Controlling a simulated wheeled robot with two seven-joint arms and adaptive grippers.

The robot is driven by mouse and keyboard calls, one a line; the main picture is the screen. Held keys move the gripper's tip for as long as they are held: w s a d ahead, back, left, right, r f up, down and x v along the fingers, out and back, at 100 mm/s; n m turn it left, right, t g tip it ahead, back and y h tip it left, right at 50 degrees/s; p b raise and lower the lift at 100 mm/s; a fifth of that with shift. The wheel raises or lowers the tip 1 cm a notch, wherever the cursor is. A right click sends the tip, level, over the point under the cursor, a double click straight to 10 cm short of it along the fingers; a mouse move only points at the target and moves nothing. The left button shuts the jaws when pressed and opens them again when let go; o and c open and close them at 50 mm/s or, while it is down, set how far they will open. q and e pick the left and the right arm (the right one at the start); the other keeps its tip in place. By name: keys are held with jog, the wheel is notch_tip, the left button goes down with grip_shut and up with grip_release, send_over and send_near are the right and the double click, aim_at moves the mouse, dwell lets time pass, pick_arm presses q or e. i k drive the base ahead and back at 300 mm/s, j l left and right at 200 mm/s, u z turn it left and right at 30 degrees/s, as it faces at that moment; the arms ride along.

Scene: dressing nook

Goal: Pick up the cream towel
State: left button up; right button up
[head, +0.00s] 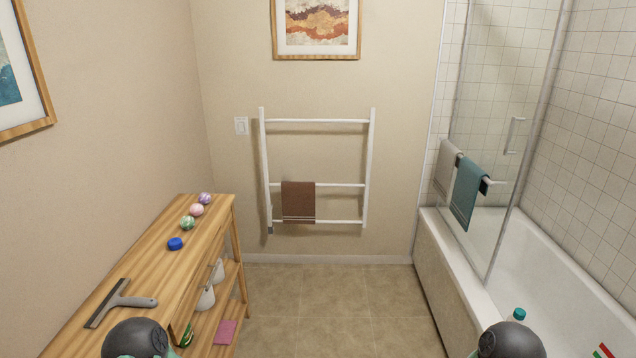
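A pale grey-beige towel (447,166) hangs over the bar on the glass shower screen at the right, behind a teal towel (466,192). It is the only light towel in view, and I cannot tell for sure that it is the cream one. A brown towel (298,202) hangs on the white ladder rack (317,121) on the back wall. Only dark rounded parts of my two arms show at the bottom edge. Neither of my grippers is in view.
A wooden shelf unit (150,262) runs along the left wall, with a squeegee (122,302), a blue round item (175,243) and several coloured balls on top. The bathtub (433,262) fills the right side. The tiled floor (335,300) between is clear.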

aim_at(449, 156)
jog(key=i+j+z, duration=0.1)
jog(key=i+z, duration=0.25)
jog(key=i, duration=1.5)
